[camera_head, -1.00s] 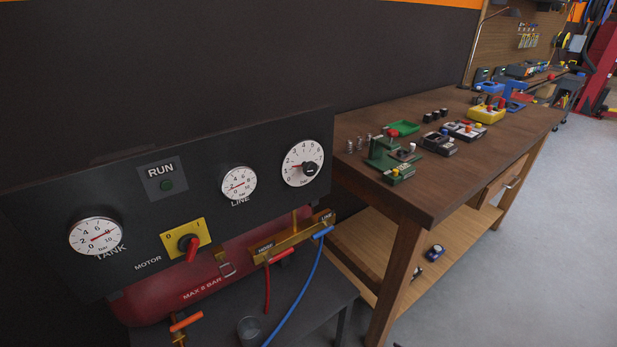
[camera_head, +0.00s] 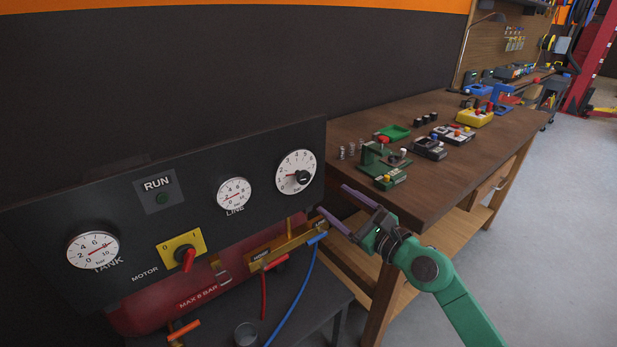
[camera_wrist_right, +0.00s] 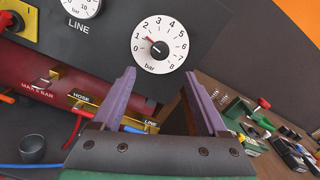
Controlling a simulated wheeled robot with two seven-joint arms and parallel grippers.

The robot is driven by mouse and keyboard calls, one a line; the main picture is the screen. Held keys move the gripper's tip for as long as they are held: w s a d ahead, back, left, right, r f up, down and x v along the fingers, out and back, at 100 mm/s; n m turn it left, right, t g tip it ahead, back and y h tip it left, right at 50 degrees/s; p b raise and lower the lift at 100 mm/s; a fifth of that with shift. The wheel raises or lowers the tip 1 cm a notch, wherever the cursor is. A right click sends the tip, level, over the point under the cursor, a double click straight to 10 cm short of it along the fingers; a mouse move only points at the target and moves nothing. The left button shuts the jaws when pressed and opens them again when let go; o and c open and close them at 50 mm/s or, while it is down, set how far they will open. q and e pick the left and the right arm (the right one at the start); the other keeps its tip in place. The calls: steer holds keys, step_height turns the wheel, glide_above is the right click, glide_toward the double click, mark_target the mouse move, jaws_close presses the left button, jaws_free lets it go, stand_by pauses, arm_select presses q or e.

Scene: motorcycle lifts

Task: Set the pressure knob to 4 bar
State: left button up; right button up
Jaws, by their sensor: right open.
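The pressure knob (camera_head: 303,177) is a small black knob at the centre of a white round dial (camera_head: 292,161) on the dark panel's right end. My right gripper (camera_head: 331,199) has two purple fingers, open and empty, in front of and to the lower right of the dial. In the right wrist view the open fingers (camera_wrist_right: 159,73) appear below the knob, apart from it. My left gripper is not in view.
The panel also carries a LINE gauge (camera_head: 234,194), a TANK gauge (camera_head: 93,250) and a red motor switch (camera_head: 185,258). Brass hose fittings (camera_head: 285,246) with red and blue hoses are below. A wooden workbench (camera_head: 440,190) with several small devices stands right.

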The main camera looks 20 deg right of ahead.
mark_target(306, 180)
steer(key=p+x, duration=0.1)
steer(key=x, duration=1)
steer(key=shift+c, duration=0.3)
jaws_close()
